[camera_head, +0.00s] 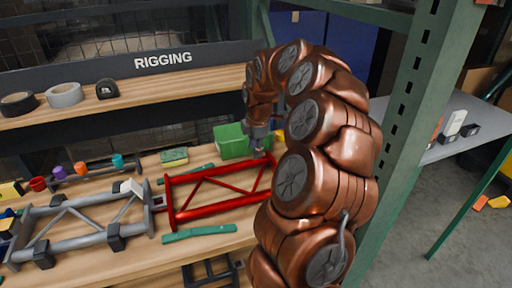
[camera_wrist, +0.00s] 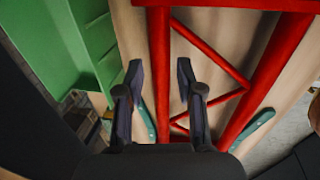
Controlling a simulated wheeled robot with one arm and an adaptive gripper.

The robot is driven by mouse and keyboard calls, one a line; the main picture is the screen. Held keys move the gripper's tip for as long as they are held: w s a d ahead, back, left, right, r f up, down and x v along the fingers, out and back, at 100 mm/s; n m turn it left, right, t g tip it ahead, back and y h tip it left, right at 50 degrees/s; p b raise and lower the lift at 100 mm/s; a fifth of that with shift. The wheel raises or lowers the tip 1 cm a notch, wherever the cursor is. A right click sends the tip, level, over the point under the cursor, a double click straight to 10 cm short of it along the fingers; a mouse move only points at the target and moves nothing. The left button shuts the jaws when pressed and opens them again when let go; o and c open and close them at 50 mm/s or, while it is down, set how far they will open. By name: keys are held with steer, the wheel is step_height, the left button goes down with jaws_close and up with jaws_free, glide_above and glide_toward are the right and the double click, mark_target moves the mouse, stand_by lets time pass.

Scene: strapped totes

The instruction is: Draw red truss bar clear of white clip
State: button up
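The red truss bar (camera_head: 215,208) lies on the wooden bench, its left end against the right end of the grey truss (camera_head: 75,240). The white clip (camera_head: 132,187) sits on the grey truss's far rail near that joint; whether it touches the red truss, I cannot tell. My gripper (camera_head: 259,152) is over the far right corner of the red truss. In the wrist view, my gripper (camera_wrist: 160,78) is open, with one finger on each side of a red rail (camera_wrist: 158,50) and visible gaps. The clip is out of the wrist view.
A green bin (camera_head: 231,141) stands close behind the gripper. Teal strips lie before (camera_head: 200,233) and behind the red truss. A green shelf post (camera_head: 415,130) rises at right. The RIGGING shelf (camera_head: 140,104) holds tape rolls above the bench.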

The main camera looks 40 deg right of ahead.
mark_target(254, 163)
steer(key=shift+w+d+f+p, duration=0.1)
steer(key=shift+w+f+p, duration=0.1)
steer(key=shift+f, duration=1.05)
steer(key=shift+w+d+f+p, duration=0.1)
steer(key=shift+w+f, duration=0.15)
steer(key=shift+f, duration=1)
steer(key=shift+w+d+f+p, duration=0.1)
steer(key=shift+w+f+p, duration=0.1)
steer(key=shift+f, duration=1.05)
steer(key=shift+c, duration=0.2)
jaws_close()
